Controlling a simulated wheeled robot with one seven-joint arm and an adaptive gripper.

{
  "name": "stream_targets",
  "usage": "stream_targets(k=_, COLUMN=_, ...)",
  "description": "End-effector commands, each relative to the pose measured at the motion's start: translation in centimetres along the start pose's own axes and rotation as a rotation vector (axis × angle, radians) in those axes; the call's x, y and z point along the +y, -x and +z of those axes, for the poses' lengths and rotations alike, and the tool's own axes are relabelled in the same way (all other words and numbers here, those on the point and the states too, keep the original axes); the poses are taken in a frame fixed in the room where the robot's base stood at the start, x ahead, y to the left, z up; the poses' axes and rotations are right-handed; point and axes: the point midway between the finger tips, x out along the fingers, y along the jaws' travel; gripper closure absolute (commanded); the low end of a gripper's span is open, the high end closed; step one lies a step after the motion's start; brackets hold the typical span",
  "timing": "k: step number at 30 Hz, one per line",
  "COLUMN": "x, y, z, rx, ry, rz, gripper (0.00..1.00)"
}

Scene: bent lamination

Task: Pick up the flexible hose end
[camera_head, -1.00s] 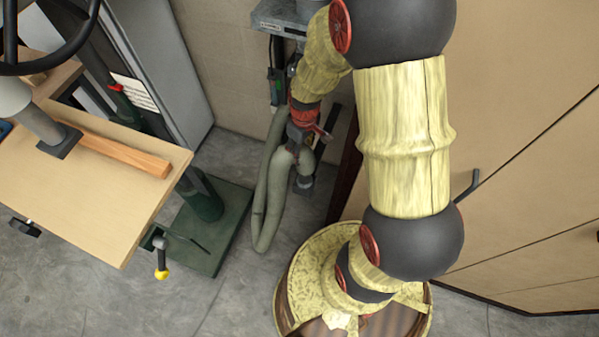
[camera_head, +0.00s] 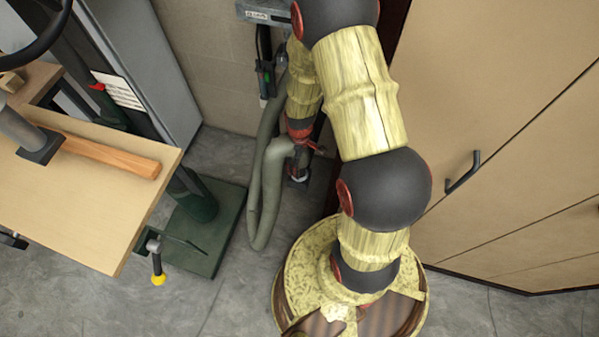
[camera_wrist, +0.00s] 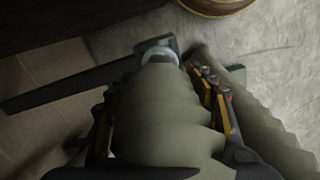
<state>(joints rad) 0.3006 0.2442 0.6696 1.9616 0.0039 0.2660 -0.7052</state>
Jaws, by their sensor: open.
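The flexible hose (camera_head: 264,190) is grey-green and hangs in a long loop beside the wall in the head view. In the wrist view a thick ribbed length of hose (camera_wrist: 165,115) runs up the middle to a light grey end (camera_wrist: 160,54). My gripper (camera_wrist: 160,95) is open, with one finger on each side of this hose length. I cannot tell whether the fingers touch it. In the head view my gripper is mostly hidden by my arm, near the hose's upper part.
A green machine base (camera_head: 207,240) is on the floor left of the hose. Tan cabinets (camera_head: 500,130) with a dark handle (camera_head: 462,172) fill the right. Another hose stretch (camera_wrist: 255,120) passes right of my gripper.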

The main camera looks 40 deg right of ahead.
Motion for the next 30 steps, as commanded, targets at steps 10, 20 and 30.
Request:
stream_targets(k=10, x=0.02, y=-0.49, z=-0.05, rx=0.001, ry=0.000, rz=0.001, gripper=0.51)
stream_targets(k=20, x=0.01, y=-0.49, z=-0.04, rx=0.001, ry=0.000, rz=0.000, gripper=0.69)
stream_targets(k=30, x=0.01, y=-0.49, z=-0.03, rx=0.001, ry=0.000, rz=0.000, gripper=0.89)
